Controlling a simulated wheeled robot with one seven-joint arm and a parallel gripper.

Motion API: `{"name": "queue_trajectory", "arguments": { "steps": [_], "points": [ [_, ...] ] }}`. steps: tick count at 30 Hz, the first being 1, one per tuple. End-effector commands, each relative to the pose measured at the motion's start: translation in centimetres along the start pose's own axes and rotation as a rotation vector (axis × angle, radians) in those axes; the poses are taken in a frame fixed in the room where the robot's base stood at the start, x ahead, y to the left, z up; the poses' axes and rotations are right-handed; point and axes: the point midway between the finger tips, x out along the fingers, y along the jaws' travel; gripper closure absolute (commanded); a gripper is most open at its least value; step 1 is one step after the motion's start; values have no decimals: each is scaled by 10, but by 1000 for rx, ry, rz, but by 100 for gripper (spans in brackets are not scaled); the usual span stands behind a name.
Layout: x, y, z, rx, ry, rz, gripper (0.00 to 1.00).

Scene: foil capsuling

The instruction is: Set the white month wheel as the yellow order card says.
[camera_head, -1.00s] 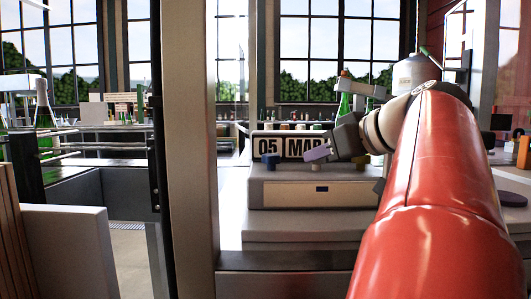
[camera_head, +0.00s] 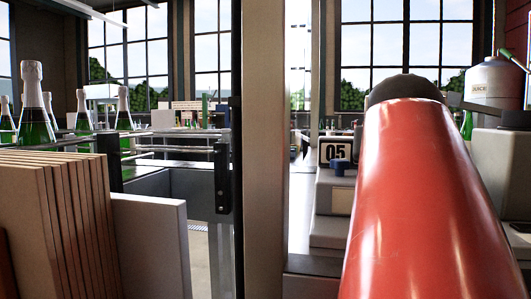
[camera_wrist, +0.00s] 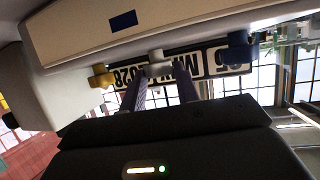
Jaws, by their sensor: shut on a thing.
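In the wrist view, which is upside down, the white month wheel (camera_wrist: 158,60) sits between the two purple fingertips of my gripper (camera_wrist: 160,72). My gripper is shut on it. Behind the wheel is the date display (camera_wrist: 187,70), with a month word starting MA and a year beside it. The month's last letter is hard to read. A yellow knob (camera_wrist: 102,78) and a blue knob (camera_wrist: 241,50) flank the white wheel. In the head view, my red arm hides the gripper and the month; the 05 plate (camera_head: 335,152) shows. I see no yellow order card.
The grey date machine (camera_head: 333,191) has a tan front panel with a dark blue patch (camera_wrist: 123,20). In the head view, a post (camera_head: 263,150) stands left of it. Bottles (camera_head: 33,105) and brown boards (camera_head: 65,210) are at the left. A labelled tank (camera_head: 496,83) is at the right.

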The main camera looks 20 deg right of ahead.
Motion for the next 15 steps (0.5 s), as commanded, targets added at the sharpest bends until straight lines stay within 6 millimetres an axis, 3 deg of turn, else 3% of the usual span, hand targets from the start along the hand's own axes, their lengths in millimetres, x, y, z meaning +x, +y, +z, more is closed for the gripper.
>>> {"name": "queue_trajectory", "arguments": {
  "steps": [15],
  "points": [
    [0,-7,-2,118,1,287,92]
  ]
}}
